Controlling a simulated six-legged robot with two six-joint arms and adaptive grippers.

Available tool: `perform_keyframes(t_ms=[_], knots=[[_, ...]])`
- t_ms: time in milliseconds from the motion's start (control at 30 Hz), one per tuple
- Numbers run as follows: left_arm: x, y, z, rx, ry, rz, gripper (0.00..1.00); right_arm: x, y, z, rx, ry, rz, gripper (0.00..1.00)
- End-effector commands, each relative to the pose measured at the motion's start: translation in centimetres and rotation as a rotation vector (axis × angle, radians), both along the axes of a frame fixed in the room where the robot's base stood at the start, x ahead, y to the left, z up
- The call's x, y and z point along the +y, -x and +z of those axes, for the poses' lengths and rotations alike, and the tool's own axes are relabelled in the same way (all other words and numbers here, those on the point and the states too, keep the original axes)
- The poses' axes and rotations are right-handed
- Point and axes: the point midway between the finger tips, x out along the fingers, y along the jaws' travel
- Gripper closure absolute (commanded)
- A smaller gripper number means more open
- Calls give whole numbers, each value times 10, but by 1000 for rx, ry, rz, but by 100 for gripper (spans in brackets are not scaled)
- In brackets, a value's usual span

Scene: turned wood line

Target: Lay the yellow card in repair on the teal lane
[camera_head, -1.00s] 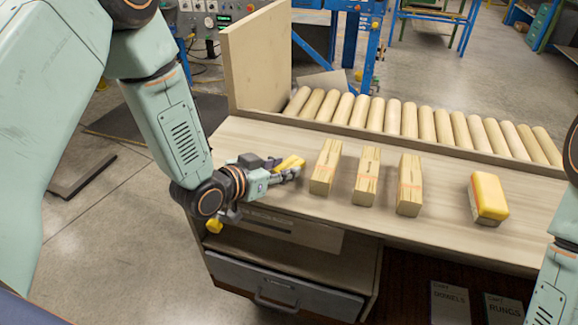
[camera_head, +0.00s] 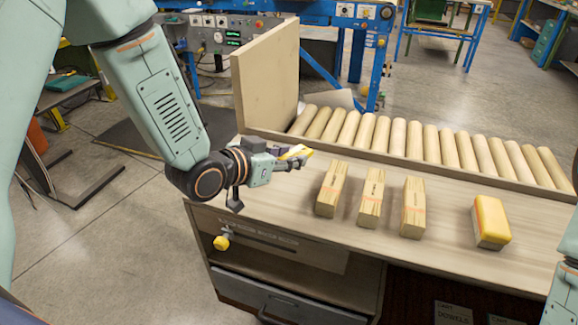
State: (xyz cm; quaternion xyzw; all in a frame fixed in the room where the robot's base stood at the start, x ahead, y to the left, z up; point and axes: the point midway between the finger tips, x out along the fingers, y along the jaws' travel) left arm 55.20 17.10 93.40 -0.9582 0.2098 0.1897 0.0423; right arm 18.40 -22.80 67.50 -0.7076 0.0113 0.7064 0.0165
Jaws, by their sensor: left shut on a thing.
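My left gripper (camera_head: 303,159) is shut on the yellow card (camera_head: 295,151) at the left end of the wooden bench. The card shows as a small yellow piece at the fingertips, partly hidden by them. The gripper seems to hold it a little above the bench top, left of the wooden blocks. I cannot make out a teal lane on this bench. My right gripper is out of view; only part of my right arm shows at the right edge.
Three banded wooden blocks (camera_head: 331,189) stand in a row on the bench (camera_head: 290,205), with a yellow-topped block (camera_head: 491,221) at right. Several wooden dowels (camera_head: 415,139) lie behind a low rail. An upright panel (camera_head: 266,80) rises behind the gripper. A drawer (camera_head: 262,293) is below.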

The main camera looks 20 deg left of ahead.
Motion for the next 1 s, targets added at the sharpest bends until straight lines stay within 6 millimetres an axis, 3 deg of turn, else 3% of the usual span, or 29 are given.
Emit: perform_keyframes(t_ms=[133, 367, 1000], knots=[[0, 1, 9, 1, 1, -1, 85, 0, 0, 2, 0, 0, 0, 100], [5, 16, 2, 4, 7, -59, 85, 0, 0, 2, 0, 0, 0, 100], [10, 113, -23, -3, 6, -441, 85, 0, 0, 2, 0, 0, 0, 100]])
